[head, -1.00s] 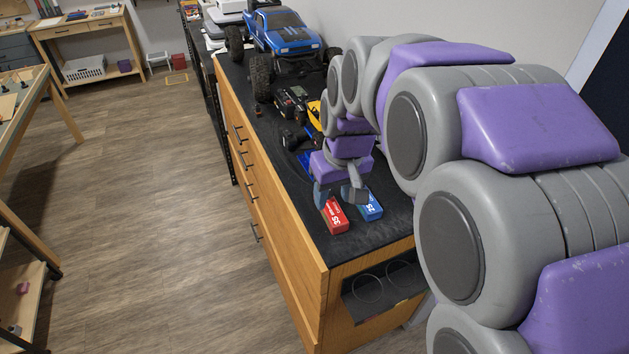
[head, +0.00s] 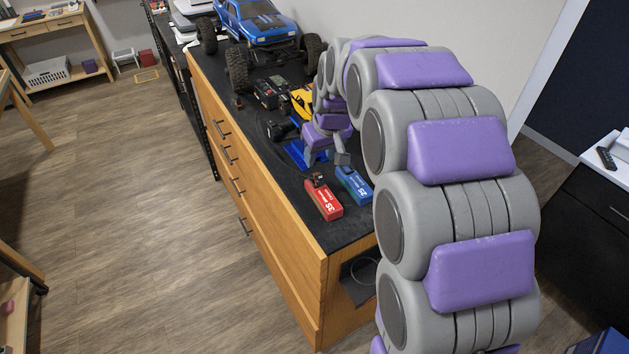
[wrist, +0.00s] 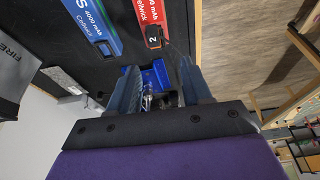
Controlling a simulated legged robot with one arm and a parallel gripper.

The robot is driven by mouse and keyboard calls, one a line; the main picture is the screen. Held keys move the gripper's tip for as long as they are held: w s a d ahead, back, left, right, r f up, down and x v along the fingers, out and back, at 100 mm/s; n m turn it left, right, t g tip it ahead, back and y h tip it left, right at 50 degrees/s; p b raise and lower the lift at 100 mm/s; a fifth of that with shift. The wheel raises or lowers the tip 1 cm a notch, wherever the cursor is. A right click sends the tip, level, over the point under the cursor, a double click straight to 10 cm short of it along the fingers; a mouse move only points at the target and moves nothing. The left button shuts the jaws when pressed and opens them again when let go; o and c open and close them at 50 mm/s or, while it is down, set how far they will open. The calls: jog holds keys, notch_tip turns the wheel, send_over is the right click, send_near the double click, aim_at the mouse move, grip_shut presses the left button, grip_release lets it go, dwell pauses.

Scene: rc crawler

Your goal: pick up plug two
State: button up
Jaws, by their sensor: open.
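Plug two (wrist: 153,38) is a small dark and orange plug with a "2" label, at the end of the red battery (wrist: 151,10) in the wrist view. In the head view the red battery (head: 326,202) lies on the black counter top, with the dark plug (head: 317,180) at its far end. My gripper (head: 325,160) is open and empty, over the counter just beyond the plug.
A blue battery (head: 354,185) lies right of the red one. A yellow part (head: 303,101), a black box (head: 271,93) and a blue truck (head: 262,25) are farther back. The counter's front end is clear.

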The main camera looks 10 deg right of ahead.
send_over(320, 174)
jog(key=s, duration=0.1)
jog(key=f, duration=0.4)
jog(key=shift+s+d, duration=0.2)
jog(key=shift+d, duration=0.05)
jog(key=x, duration=0.2)
jog(key=a+b+x, duration=0.1)
jog(key=x, duration=0.2)
jog(key=shift+d+r, duration=0.1)
jog(key=shift+d, duration=0.35)
jog(key=shift+c, duration=1.1)
jog(key=shift+a, duration=0.35)
grip_shut()
